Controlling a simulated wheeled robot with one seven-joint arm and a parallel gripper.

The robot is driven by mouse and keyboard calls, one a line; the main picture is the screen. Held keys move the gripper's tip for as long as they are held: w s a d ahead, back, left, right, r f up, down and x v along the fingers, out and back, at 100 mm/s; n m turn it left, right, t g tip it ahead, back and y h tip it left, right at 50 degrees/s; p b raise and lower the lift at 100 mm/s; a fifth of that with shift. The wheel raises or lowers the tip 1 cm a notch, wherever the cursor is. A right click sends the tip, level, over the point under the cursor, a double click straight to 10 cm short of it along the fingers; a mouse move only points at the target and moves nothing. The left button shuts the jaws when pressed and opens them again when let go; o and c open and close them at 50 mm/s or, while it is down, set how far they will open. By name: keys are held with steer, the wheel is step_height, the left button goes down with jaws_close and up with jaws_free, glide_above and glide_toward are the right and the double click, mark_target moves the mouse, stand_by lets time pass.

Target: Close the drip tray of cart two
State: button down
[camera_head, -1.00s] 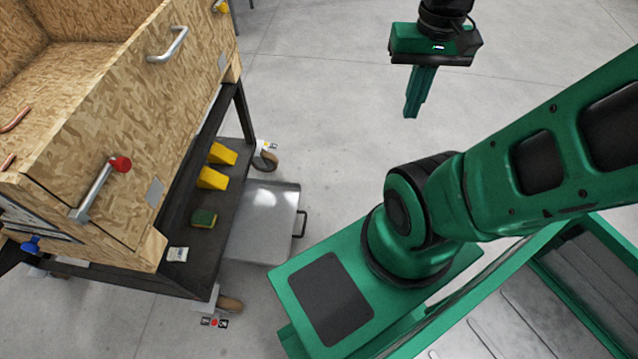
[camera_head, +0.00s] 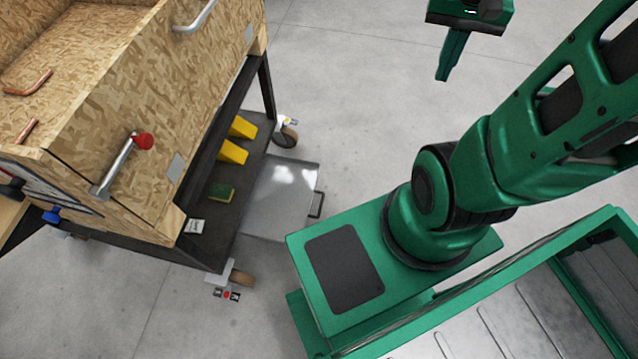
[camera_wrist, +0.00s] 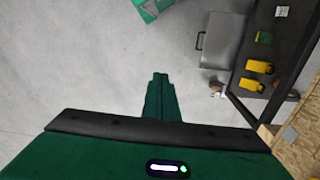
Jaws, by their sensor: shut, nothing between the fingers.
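The drip tray (camera_head: 281,197) is a flat grey metal tray sticking out from under the cart's dark lower shelf, with a dark handle (camera_head: 318,204) on its outer edge. It also shows in the wrist view (camera_wrist: 222,40), with its handle (camera_wrist: 200,40) on the left side. The cart (camera_head: 150,110) has a wooden box on top. I cannot read its number. My gripper (camera_head: 442,78) is shut and empty, up and to the right of the tray and well apart from it. In the wrist view my gripper (camera_wrist: 160,76) points over bare floor, left of and below the tray.
The lower shelf (camera_head: 222,215) holds yellow wedges (camera_head: 234,151), a green sponge (camera_head: 221,192) and a small white card (camera_head: 195,226). Caster wheels (camera_head: 285,136) stand at the cart's corners. Copper tubes (camera_head: 28,83) lie in the box. Floor around my gripper is clear.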

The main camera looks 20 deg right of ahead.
steer(key=w+d+f+m, duration=0.1)
steer(key=w+f+m, duration=0.1)
steer(key=w+f, duration=0.65)
steer(key=w+d+f+m+y, duration=0.1)
steer(key=w+f+m, duration=0.35)
steer(key=f, duration=0.75)
steer(key=w+d+f+m, duration=0.1)
steer(key=w+f, duration=0.8)
steer(key=f, duration=0.1)
steer(key=s+a+f+m+t+y, duration=0.1)
steer(key=a+f+m, duration=0.25)
steer(key=f, duration=0.85)
steer(key=s+a+f+m+t+y, duration=0.1)
steer(key=a+f+m, duration=0.3)
steer(key=f, duration=0.8)
steer(key=s+a+f+m+t+y, duration=0.15)
steer(key=a+f, duration=0.35)
steer(key=f, duration=0.7)
steer(key=w+a+f, duration=0.4)
steer(key=a+f, duration=0.2)
steer(key=f, duration=0.3)
steer(key=shift+a+m+g, duration=0.2)
steer(key=shift+m+g, duration=0.15)
steer(key=shift+w+h, duration=0.1)
steer(key=shift+h, duration=0.15)
